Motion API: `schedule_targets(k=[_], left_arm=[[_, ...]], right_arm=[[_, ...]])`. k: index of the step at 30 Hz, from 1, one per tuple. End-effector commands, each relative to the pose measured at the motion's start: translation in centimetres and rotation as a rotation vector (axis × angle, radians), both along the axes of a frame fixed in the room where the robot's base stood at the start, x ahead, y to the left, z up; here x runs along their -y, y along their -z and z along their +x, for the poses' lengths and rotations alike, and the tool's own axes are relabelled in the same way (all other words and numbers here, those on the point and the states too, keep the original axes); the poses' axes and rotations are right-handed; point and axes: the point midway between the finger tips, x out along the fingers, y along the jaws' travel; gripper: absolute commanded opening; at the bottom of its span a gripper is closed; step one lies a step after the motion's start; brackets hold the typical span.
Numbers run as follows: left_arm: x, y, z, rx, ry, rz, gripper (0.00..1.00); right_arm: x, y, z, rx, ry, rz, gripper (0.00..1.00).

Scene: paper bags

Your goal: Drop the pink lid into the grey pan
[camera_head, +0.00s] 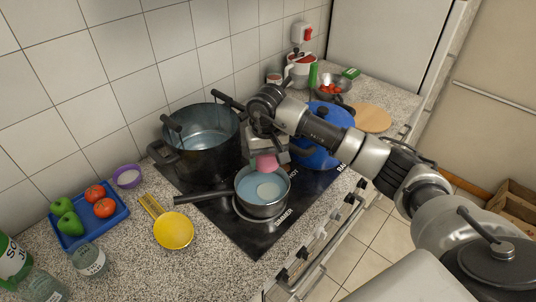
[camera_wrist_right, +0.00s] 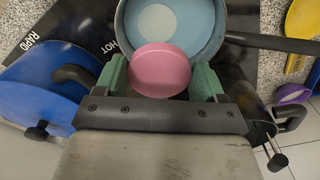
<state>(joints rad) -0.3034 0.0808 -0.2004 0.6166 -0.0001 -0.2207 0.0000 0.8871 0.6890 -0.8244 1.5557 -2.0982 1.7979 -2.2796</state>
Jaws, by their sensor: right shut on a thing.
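The pink lid (camera_head: 266,163) is held in my right gripper (camera_head: 268,155), just above the back part of the grey pan. In the right wrist view the round pink lid (camera_wrist_right: 160,69) sits between the two green finger pads of the right gripper (camera_wrist_right: 160,78), overlapping the near rim of the pan in the picture. The grey pan (camera_head: 254,210) stands on the front of the black hob, its handle toward the left. Its inside is light blue with a pale disc at the bottom; it also shows in the wrist view (camera_wrist_right: 203,25). My left gripper is not in view.
A large dark pot (camera_head: 205,150) stands behind left of the pan. A blue pot (camera_head: 318,155) stands to the right, behind my arm.

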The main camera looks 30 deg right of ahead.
Motion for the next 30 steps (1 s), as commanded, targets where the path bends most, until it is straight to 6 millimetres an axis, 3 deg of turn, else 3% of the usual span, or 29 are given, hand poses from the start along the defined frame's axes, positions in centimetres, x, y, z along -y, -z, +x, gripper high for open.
schedule_targets(k=[3, 9, 20, 21, 26, 30], left_arm=[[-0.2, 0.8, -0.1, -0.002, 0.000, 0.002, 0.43], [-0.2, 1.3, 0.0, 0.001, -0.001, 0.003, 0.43], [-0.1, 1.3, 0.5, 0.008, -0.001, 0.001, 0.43], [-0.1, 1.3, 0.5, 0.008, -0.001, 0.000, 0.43], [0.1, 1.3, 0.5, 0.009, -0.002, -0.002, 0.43], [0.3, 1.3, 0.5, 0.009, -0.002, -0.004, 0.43]], right_arm=[[0.0, 1.8, 0.0, -0.002, 0.001, 0.001, 0.48], [0.0, 3.3, 0.0, 0.000, 0.000, 0.001, 0.48], [0.0, 3.6, 0.0, 0.001, -0.001, 0.000, 0.48], [0.0, 3.6, 0.0, 0.001, -0.001, 0.000, 0.73], [0.0, 3.6, 0.0, 0.001, -0.001, 0.000, 0.97], [0.0, 3.6, 0.0, 0.001, -0.001, 0.000, 0.99]])
